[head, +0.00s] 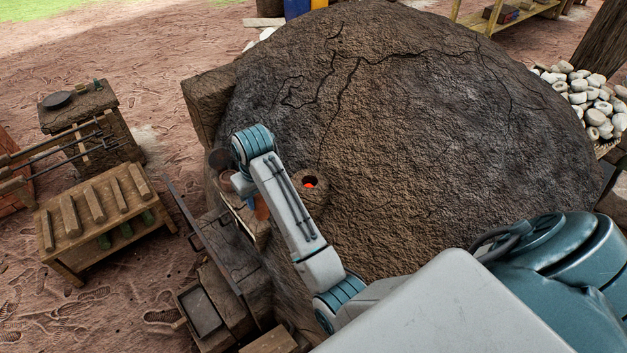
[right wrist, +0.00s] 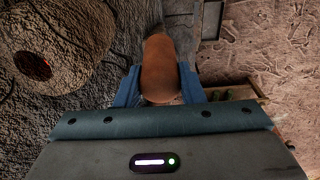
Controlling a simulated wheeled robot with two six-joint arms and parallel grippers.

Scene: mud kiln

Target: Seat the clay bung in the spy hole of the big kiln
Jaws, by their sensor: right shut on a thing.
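The big kiln (head: 430,130) is a large cracked mud dome filling the middle of the head view. Its spy hole (head: 310,183) is a small round opening in a raised collar, glowing red inside. The hole also shows at the left of the right wrist view (right wrist: 33,65). My right gripper (right wrist: 160,88) is shut on the clay bung (right wrist: 160,68), an orange-brown rounded plug between its blue fingers. In the head view the bung (head: 262,208) is partly hidden by my wrist, left of the spy hole and apart from it. My left gripper is not in view.
A wooden bench (head: 105,215) with several bars on it stands at the left. Behind it is a clay block stand (head: 78,105) with a dark disc. A tray of pale round pieces (head: 590,100) is at the far right. Footprinted bare ground lies left of the kiln.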

